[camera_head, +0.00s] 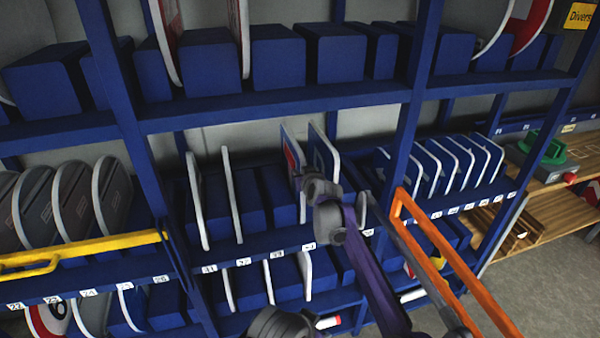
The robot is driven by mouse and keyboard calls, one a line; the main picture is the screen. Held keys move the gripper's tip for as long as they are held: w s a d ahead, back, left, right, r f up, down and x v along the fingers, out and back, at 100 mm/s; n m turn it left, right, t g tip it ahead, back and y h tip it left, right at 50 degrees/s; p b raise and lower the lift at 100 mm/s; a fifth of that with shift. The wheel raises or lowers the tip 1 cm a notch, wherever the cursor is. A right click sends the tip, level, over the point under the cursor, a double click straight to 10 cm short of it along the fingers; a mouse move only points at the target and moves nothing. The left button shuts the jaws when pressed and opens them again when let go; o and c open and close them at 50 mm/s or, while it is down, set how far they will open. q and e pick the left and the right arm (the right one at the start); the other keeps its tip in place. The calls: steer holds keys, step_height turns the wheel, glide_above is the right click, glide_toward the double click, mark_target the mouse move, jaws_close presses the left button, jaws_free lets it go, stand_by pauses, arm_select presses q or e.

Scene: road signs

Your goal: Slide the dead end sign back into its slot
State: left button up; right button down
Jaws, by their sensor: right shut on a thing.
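The dead end sign (292,150) is a blue panel with red and white on its face and a pale edge. It stands roughly upright in the middle shelf row, jutting out past the blue blocks. My right gripper (314,184) is at its front edge and shut on it, covering part of the edge. A second blue sign (324,150) with a white mark stands just right of it, close to the gripper. The slot's inside is hidden. A grey part of my left arm shows at the bottom edge; its fingers cannot be made out.
Blue rack posts (405,150) stand on both sides of this bay. White-edged signs (195,200) stand to the left, and several more (455,165) to the right. An orange frame (405,205) leans close to the right of my right arm. A yellow bar (80,245) crosses the left bay.

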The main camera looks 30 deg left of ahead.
arm_select(q)
steer(key=shift+s+f, duration=0.1)
arm_select(e)
steer(key=shift+f, duration=0.4)
steer(key=c, duration=0.7)
jaws_free()
steer(key=shift+c, duration=0.2)
steer(key=shift+f, duration=0.1)
steer(key=shift+d, duration=0.1)
steer(key=shift+s+d+r, duration=0.2)
steer(key=shift+s+d, duration=0.2)
arm_select(q)
steer(key=shift+s+f+b, duration=0.4)
steer(key=shift+f+b, duration=0.1)
steer(key=shift+f, duration=0.2)
steer(key=shift+s+f+b, duration=0.4)
steer(key=shift+f+b, duration=0.1)
steer(key=shift+f, duration=0.2)
arm_select(e)
steer(key=shift+v, duration=4.8)
